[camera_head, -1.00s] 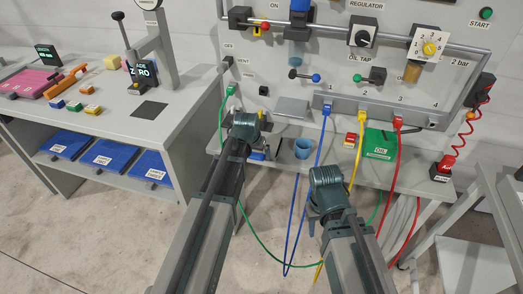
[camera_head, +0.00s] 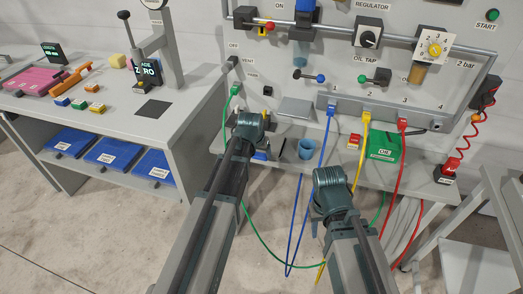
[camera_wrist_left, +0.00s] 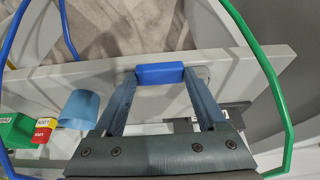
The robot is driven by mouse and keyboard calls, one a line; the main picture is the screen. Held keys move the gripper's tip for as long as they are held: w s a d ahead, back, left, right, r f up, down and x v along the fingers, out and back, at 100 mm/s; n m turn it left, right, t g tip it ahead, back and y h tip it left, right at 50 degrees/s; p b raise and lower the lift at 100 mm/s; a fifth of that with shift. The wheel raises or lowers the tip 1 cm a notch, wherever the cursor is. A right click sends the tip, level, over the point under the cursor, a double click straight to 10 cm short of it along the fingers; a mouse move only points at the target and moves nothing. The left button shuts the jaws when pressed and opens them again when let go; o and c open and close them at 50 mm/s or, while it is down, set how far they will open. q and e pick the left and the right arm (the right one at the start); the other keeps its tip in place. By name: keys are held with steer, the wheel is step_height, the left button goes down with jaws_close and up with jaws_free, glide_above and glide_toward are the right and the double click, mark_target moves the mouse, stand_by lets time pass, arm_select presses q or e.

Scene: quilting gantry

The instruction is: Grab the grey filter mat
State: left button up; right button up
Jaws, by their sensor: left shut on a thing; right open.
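My left gripper (camera_head: 258,149) reaches over the shelf below the panel. In the left wrist view its two fingers (camera_wrist_left: 161,76) are shut on a small blue block (camera_wrist_left: 160,73). A flat grey plate (camera_head: 297,110) lies at the back of the shelf, and a dark grey square (camera_head: 153,109) lies on the left bench; neither is clearly the mat. My right gripper (camera_head: 331,190) is open in front of the shelf, its fingertips mostly hidden by its wrist.
Blue (camera_head: 325,150), yellow (camera_head: 361,145), red (camera_head: 401,165) and green (camera_head: 225,112) hoses hang around my arms. Bare floor shows below.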

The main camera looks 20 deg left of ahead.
arm_select(q)
steer(key=shift+r+p, duration=0.5)
steer(key=shift+r, duration=0.15)
step_height(320, 180, up, 3)
steer(key=p, duration=0.3)
steer(key=s+d, duration=0.9)
steer(key=s, duration=0.4)
steer(key=shift+d+r+p, duration=0.2)
steer(key=shift+r+p, duration=0.15)
